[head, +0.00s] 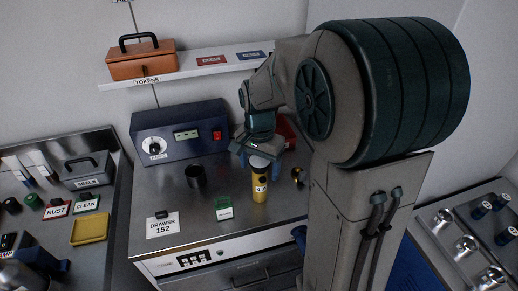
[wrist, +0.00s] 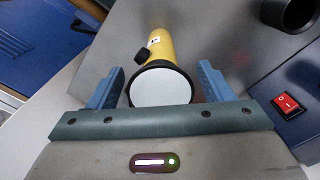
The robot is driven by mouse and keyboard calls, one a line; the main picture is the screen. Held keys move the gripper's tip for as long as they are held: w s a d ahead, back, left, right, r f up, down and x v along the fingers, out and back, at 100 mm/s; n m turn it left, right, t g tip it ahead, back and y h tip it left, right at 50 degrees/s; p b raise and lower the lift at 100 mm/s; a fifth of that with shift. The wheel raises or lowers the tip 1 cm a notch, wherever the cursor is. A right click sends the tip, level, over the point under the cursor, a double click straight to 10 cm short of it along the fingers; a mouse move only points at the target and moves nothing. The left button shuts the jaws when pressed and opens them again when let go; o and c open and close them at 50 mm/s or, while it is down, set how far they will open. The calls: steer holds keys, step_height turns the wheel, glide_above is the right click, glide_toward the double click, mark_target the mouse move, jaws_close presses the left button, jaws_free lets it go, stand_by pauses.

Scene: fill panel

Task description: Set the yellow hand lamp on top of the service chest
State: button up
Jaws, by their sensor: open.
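The yellow hand lamp (head: 260,189) stands upright on the steel worktop (head: 205,219) above a drawer front. In the wrist view the lamp (wrist: 160,50) shows its round white lens end toward me and a black knob on its side. My gripper (head: 258,157) is just above the lamp, pointing down. Its two blue fingers (wrist: 160,84) are apart on either side of the lens end, with visible gaps. No label names the service chest. A blue surface (head: 392,268) shows low behind my arm, mostly hidden, and I cannot tell if it is the chest.
A control box (head: 180,132) with a red switch stands behind. A shelf (head: 190,68) holds an orange toolbox (head: 141,60). Side counters left and right carry parts.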

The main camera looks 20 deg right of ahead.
step_height(320, 180, up, 11)
steer(key=shift+r, duration=0.2)
steer(key=shift+s+r, duration=0.1)
steer(key=shift+s, duration=0.35)
steer(key=s+f+n+t, duration=0.1)
steer(key=s+f+n, duration=0.2)
steer(key=s, duration=0.4)
steer(key=s+f+n+t, duration=0.2)
steer(key=s+n, duration=0.4)
steer(key=shift+s+f, duration=0.35)
steer(key=shift+f, duration=0.05)
steer(key=shift+a, duration=0.1)
